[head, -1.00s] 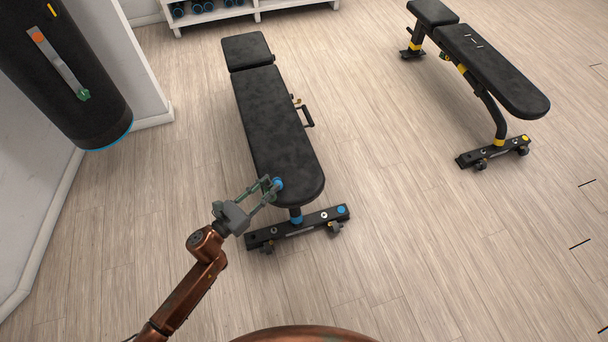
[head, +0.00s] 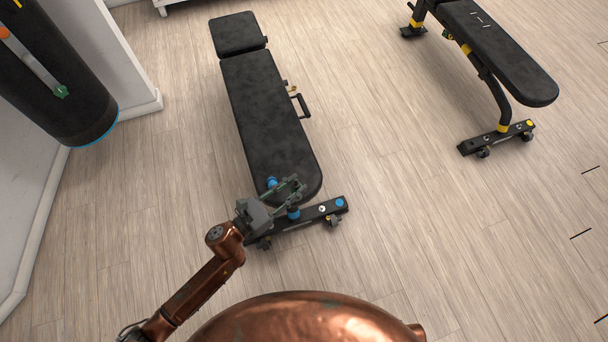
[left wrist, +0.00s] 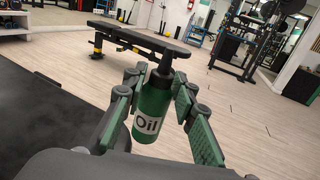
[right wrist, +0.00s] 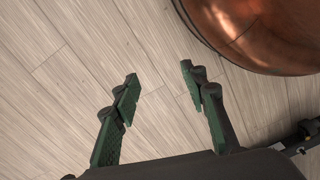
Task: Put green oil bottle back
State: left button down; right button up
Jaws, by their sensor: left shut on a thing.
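A green oil bottle (left wrist: 154,112) with a black neck and a white "Oil" label stands between the fingers of my left gripper (left wrist: 157,82) in the left wrist view. The left gripper is shut on it. In the head view the left gripper (head: 298,187) is over the near end of the black bench (head: 270,118); the bottle is hard to make out there. My right gripper (right wrist: 159,76) is open and empty above the wooden floor in the right wrist view. It is not in the head view.
A small blue round item (head: 272,182) lies on the near end of the bench, beside the left gripper. A second bench (head: 500,50) stands at the upper right. A black punching bag (head: 62,85) hangs at the left by a wall. Open floor (head: 420,190) lies between and in front.

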pick_arm(q)
jog(key=shift+w+f, duration=0.15)
jog(key=shift+w, duration=0.2)
pick_arm(e)
notch_tip(320, 180, up, 13)
jog(key=w+a+b, duration=0.2)
jog(key=b, duration=0.2)
pick_arm(q)
jog(key=w+d+f+b, duration=0.1)
jog(key=w+f+b, duration=0.1)
jog(key=w+f, duration=0.2)
jog(key=w+f+b, duration=0.2)
jog(key=w+f, duration=0.2)
jog(key=w+d+f+b, duration=0.1)
jog(key=w+f+b, duration=0.1)
jog(key=w+f, duration=0.2)
jog(key=shift+w+d+f, duration=0.25)
jog(key=shift+w+d, duration=0.1)
jog(key=shift+w, duration=0.15)
jog(key=shift+r, duration=0.15)
pick_arm(e)
jog(key=w+a+f+t+y, duration=0.2)
jog(key=w+a+f+t, duration=0.3)
jog(key=w+a+f, duration=0.2)
notch_tip(320, 180, down, 3)
jog(key=shift+w+a+f+y, duration=0.15)
jog(key=shift+w+y, duration=0.15)
jog(key=shift+w, duration=0.75)
